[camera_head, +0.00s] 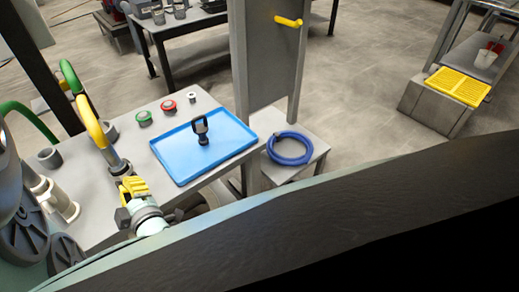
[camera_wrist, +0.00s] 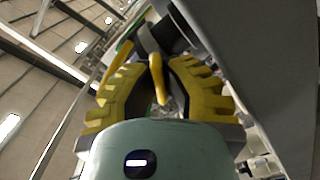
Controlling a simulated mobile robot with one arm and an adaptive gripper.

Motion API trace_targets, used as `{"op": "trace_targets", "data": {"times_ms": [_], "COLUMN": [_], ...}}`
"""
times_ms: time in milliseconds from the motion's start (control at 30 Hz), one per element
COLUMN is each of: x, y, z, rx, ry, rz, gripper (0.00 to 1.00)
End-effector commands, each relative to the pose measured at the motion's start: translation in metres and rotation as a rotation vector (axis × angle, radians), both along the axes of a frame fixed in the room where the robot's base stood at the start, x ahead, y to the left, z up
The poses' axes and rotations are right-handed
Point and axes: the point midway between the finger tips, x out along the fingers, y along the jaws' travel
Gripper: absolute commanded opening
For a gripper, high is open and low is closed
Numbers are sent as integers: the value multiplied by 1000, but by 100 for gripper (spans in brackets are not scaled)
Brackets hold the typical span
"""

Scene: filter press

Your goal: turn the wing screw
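My gripper (camera_head: 133,186) has yellow ribbed fingers and is at the lower left in the head view, beside the workbench and close to the foot of a yellow curved handle (camera_head: 94,124). In the wrist view, the fingers of my gripper (camera_wrist: 158,68) stand apart. A slim yellow piece (camera_wrist: 157,80) shows in the gap between them, with no clear contact on either side. I cannot tell whether this piece is the wing screw. No wing screw can be made out clearly in the head view.
A blue tray (camera_head: 236,153) holding a black clamp-like part (camera_head: 201,128) lies on the grey workbench (camera_head: 185,100). Red (camera_head: 168,105) and green (camera_head: 144,118) round parts sit behind it. A blue hose coil (camera_head: 290,148) lies on a low stand. A large dark surface fills the lower right.

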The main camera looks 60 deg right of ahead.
Motion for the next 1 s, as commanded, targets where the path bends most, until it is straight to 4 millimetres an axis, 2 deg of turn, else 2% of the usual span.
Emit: {"op": "trace_targets", "data": {"times_ms": [567,767,1000], "x": [0,0,0], "y": [0,0,0], "z": [0,-1,-1], "rx": [29,121,315], "ry": [-6,-32,-85], "rz": [0,1,1], "gripper": [0,0,0]}}
